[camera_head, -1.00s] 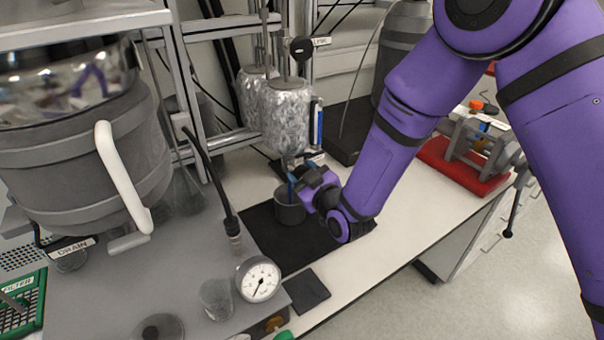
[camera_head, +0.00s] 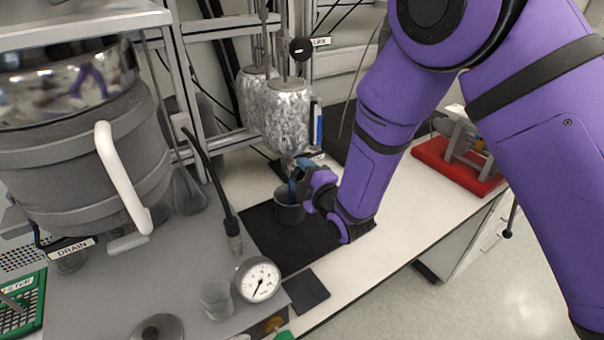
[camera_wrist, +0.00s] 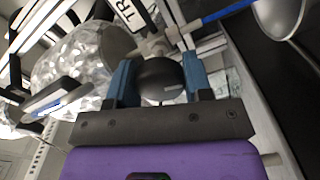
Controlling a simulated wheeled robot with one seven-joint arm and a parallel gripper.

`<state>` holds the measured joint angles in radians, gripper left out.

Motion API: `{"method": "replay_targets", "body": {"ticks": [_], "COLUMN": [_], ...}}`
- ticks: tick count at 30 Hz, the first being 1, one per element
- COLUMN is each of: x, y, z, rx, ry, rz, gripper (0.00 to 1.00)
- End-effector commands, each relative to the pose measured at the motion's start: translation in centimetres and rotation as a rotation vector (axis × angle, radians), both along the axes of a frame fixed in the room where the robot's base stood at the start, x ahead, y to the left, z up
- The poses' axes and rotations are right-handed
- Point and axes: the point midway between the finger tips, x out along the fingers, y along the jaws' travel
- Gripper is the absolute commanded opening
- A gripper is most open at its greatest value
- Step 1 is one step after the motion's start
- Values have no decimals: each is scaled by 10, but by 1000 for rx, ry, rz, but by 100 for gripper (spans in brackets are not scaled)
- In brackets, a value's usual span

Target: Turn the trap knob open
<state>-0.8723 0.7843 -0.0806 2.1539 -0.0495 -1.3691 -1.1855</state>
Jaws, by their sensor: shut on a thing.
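The trap knob is a round dark knob (camera_wrist: 161,80) with a light line on its face, in the middle of the wrist view. A partly hidden label reading "TR" (camera_wrist: 132,12) is beside it. My gripper (camera_wrist: 158,78) is shut on the knob, one blue finger on each side of it. In the head view my gripper (camera_head: 297,180) is just below the foil-wrapped vessel (camera_head: 286,115) and above a dark grey cup (camera_head: 289,208). The knob itself is hidden there by the gripper.
The cup stands on a black mat (camera_head: 262,240). A pressure gauge (camera_head: 257,279) is at the front, and a large grey vessel (camera_head: 85,160) is at the left. A red-based device (camera_head: 455,168) is at the right. The white bench between is clear.

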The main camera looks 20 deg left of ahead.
Motion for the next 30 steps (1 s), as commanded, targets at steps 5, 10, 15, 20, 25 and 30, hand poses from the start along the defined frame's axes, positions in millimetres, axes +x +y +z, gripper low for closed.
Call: {"method": "replay_targets", "body": {"ticks": [5, 10, 15, 20, 25, 30], "x": [-1, 0, -1, -1, -1, -1], "y": [0, 0, 0, 0, 0, 0], "z": [-1, -1, -1, -1, -1, -1], "rx": [-62, -98, -113, -117, -117, -117], "ry": [-70, -111, -130, -134, -133, -133], "rz": [2, 1, 2, 2, 2, 2], "gripper": [23, 23, 23, 23, 23, 67]}}
